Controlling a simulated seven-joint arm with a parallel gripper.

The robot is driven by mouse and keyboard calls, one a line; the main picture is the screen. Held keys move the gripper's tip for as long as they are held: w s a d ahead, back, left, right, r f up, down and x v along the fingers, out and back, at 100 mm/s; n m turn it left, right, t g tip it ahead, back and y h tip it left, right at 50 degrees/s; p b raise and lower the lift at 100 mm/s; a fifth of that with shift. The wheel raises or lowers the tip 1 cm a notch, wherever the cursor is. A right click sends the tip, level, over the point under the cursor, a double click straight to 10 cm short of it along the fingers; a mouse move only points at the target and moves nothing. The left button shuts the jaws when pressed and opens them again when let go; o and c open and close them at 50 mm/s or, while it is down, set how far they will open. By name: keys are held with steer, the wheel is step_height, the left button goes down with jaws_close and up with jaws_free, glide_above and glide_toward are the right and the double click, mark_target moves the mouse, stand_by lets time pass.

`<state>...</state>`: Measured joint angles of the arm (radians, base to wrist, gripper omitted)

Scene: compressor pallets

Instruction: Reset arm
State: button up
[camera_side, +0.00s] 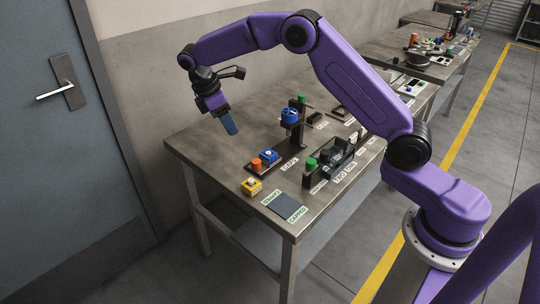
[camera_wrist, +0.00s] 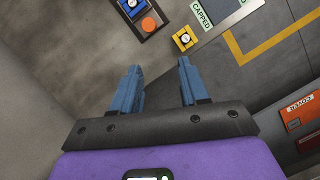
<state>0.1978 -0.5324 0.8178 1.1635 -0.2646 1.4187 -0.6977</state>
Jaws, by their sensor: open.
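My purple arm reaches over the work table (camera_side: 205,143). My gripper (camera_side: 230,126) hangs above the table's far left corner, apart from every object, its blue fingers pointing down. In the wrist view my gripper (camera_wrist: 160,82) shows two blue fingers spread apart with nothing between them. Below in the side view stand a yellow block (camera_side: 251,187) near the front edge, and a dark tray (camera_side: 290,167) with an orange piece (camera_side: 257,164) and a blue piece (camera_side: 268,156).
A black stand holds a blue part (camera_side: 289,116) with a green piece above. A dark rack (camera_side: 326,170) with a green-topped part stands to the right. A dark pad (camera_side: 285,205) lies at the front with labels. A grey door (camera_side: 62,150) is at left.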

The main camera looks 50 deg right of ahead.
steer(key=s+a+r+t+y, duration=0.1)
steer(key=s+a+r, duration=0.1)
steer(key=s, duration=0.3)
steer(key=s+a+r, duration=0.3)
steer(key=s, duration=0.3)
steer(key=s+d+y, duration=0.1)
steer(key=s+d, duration=0.2)
steer(key=s, duration=1.1)
steer(key=s+d+f+t+y, duration=0.1)
steer(key=s+d+y, duration=0.1)
steer(key=s, duration=1.3)
steer(key=shift+d, duration=0.85)
